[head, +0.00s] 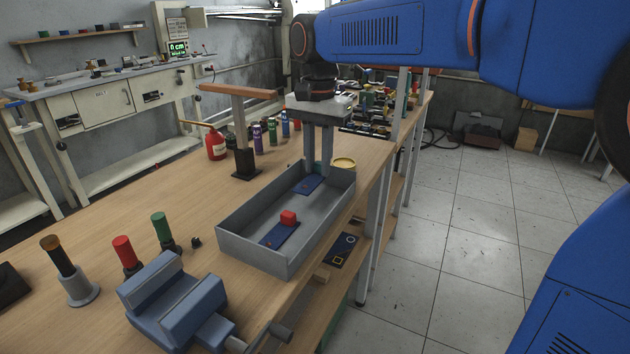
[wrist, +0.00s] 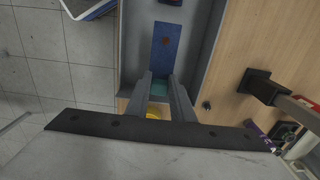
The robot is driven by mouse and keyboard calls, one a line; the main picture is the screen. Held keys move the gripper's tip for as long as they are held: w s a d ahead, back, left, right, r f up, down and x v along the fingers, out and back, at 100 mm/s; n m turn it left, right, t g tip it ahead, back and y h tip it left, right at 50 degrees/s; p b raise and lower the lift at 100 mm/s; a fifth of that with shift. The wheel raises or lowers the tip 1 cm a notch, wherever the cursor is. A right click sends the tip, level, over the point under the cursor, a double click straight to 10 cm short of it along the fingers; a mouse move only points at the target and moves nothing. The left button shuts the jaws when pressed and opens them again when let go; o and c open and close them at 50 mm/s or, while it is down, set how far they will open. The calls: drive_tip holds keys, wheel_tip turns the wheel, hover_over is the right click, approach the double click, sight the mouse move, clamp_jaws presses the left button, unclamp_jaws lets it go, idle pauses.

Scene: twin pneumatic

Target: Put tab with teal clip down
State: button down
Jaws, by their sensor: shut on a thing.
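The tab with the teal clip is a blue plate (head: 308,184) at the far end of the grey tray (head: 246,247). In the wrist view the blue plate (wrist: 167,52) runs up from the teal clip (wrist: 164,84), which sits between my fingers. My gripper (head: 318,165) points down inside the tray's far end and is shut on the teal clip; its fingers also show in the wrist view (wrist: 160,80). The fingers hide part of the clip. I cannot tell whether the plate touches the tray floor.
Another blue tab (head: 280,236) with a red block (head: 288,217) lies in the tray's near half. A yellow round thing (head: 343,162) is beyond the tray. A wooden-topped post (head: 243,150) stands left, and a blue vise (head: 172,300) stands in front. The tray walls are close around my fingers.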

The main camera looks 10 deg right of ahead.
sight(318, 175)
drive_tip(key=shift+f, duration=2.25)
drive_tip(key=shift+f, duration=0.1)
drive_tip(key=c, duration=1.5)
unclamp_jaws()
drive_tip(key=shift+c, duration=0.2)
wheel_tip(318, 175, up, 12)
drive_tip(key=s+d+f+n+t, duration=0.4)
drive_tip(key=s+d+f+n, duration=0.2)
drive_tip(key=s+d+f, duration=1.6)
drive_tip(key=s, duration=0.2)
drive_tip(key=shift+s+f+n+t, duration=0.15)
drive_tip(key=shift+s+n+t, duration=0.15)
drive_tip(key=shift+t, duration=0.1)
